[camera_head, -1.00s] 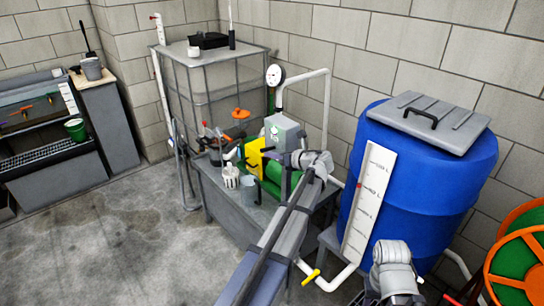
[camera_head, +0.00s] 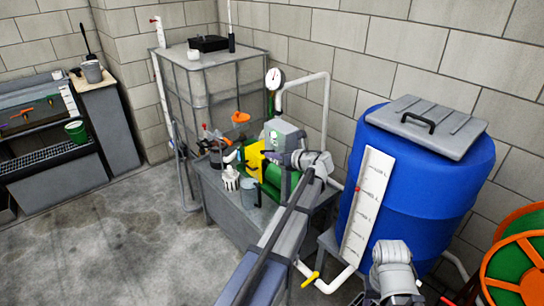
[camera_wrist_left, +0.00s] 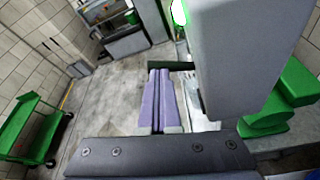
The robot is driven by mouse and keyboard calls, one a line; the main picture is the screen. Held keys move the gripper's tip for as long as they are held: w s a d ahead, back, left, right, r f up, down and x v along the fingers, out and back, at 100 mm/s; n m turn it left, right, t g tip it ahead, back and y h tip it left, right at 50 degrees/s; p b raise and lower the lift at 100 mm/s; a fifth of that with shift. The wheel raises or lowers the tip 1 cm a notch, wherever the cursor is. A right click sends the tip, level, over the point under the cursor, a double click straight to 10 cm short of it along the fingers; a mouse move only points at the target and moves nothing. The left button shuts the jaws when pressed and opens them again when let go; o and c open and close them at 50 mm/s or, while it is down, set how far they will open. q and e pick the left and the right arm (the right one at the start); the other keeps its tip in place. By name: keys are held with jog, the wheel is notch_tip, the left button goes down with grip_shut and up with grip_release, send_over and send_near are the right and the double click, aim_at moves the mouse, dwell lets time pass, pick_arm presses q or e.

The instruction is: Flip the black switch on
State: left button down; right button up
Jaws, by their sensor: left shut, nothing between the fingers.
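A grey switch box (camera_head: 287,134) with a green-and-white patch on its front stands above the green and yellow pump (camera_head: 252,158) on the metal bench. I cannot make out the black switch in either view. My left gripper (camera_head: 271,154) is beside the front of the box, just below the patch, and looks small and partly blended with the pump. In the left wrist view its two purple fingers (camera_wrist_left: 160,74) are together with nothing between them. A large grey face (camera_wrist_left: 245,50), probably the box, fills the upper right there, close beside the fingers.
A blue barrel (camera_head: 420,170) is to the right, with an orange and green hose reel (camera_head: 515,270) beyond.

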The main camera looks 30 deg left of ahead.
pick_arm(q)
notch_tip(320, 180, down, 4)
jog(key=s+d+b, duration=0.2)
jog(key=b, duration=0.2)
pick_arm(e)
notch_tip(320, 180, down, 4)
pick_arm(q)
jog(key=p+v, duration=0.4)
jog(key=v, duration=0.6)
jog(key=shift+r, duration=0.4)
pick_arm(e)
jog(key=shift+d+r, duration=0.2)
jog(key=shift+r, duration=0.85)
jog(key=shift+d+r, duration=0.2)
jog(key=shift+r, duration=0.8)
pick_arm(q)
jog(key=shift+w+a, duration=0.1)
jog(key=shift+w, duration=0.05)
